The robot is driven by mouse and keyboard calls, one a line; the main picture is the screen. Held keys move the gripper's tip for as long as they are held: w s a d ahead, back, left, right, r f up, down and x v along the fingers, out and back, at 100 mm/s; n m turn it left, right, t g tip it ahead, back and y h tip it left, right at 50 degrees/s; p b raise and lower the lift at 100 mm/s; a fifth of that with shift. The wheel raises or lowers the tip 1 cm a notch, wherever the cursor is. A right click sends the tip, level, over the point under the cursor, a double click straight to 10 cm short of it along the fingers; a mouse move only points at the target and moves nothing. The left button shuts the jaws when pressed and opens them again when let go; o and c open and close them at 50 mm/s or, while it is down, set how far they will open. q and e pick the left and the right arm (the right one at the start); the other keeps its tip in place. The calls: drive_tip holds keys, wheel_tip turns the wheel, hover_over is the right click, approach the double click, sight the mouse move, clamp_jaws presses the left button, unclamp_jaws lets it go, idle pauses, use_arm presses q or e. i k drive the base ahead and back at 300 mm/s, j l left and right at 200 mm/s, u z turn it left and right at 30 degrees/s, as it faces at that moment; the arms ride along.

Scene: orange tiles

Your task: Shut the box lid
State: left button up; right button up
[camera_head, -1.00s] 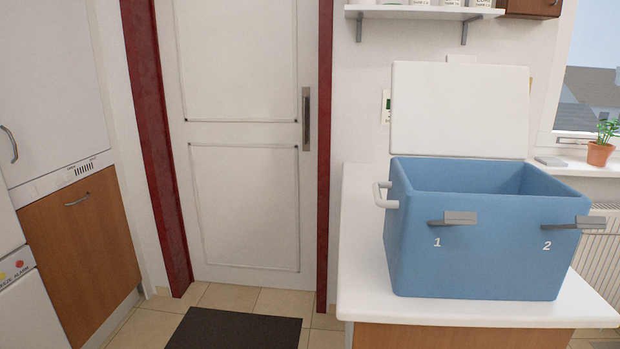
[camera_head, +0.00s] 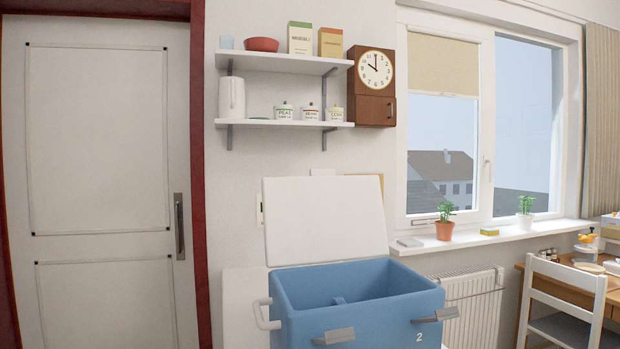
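The blue box (camera_head: 380,325) stands at the bottom centre of the head view, cut off by the lower edge. Its white lid (camera_head: 325,222) stands up and open at the back, leaning slightly backward. Grey latches show on the front, one at the left (camera_head: 333,336) and one at the right (camera_head: 440,315). A white handle (camera_head: 264,315) is on the left side. Something blue shows inside the box; I cannot tell what it is. Neither of my grippers is in view.
A white counter (camera_head: 240,300) is partly visible left of the box. Shelves (camera_head: 280,124) and a clock (camera_head: 376,70) hang on the wall above. A radiator (camera_head: 475,305), window sill (camera_head: 490,237) and white chair (camera_head: 563,290) are to the right. A door (camera_head: 100,160) is at the left.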

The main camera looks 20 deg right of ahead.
sight(323, 216)
drive_tip(key=i+j+u, duration=0.15)
drive_tip(key=j, duration=0.2)
drive_tip(key=i+j+u, duration=0.15)
drive_tip(key=j, duration=0.25)
drive_tip(key=i+j+u, duration=0.3)
drive_tip(key=i+j, duration=0.3)
drive_tip(key=i, duration=0.15)
drive_tip(key=i+z, duration=0.3)
drive_tip(key=i, duration=0.2)
drive_tip(key=i+j+z, duration=0.2)
drive_tip(key=i+z, duration=0.8)
drive_tip(key=i+j+z, duration=0.15)
drive_tip(key=z, duration=0.2)
drive_tip(key=i+z, duration=0.15)
drive_tip(key=z, duration=0.25)
drive_tip(key=i+j+z, duration=0.1)
drive_tip(key=z, duration=0.3)
drive_tip(key=i+j+z, duration=0.15)
drive_tip(key=z, duration=0.25)
drive_tip(key=i+j+z, duration=0.1)
drive_tip(key=i+z, duration=0.15)
drive_tip(key=z, duration=0.25)
drive_tip(key=i+j+z, duration=0.2)
drive_tip(key=z, duration=0.25)
drive_tip(key=k+j+u, duration=0.1)
drive_tip(key=j, duration=0.2)
drive_tip(key=k+j+u, duration=0.1)
drive_tip(key=j, duration=0.25)
drive_tip(key=k+j, duration=0.25)
drive_tip(key=j+u, duration=0.05)
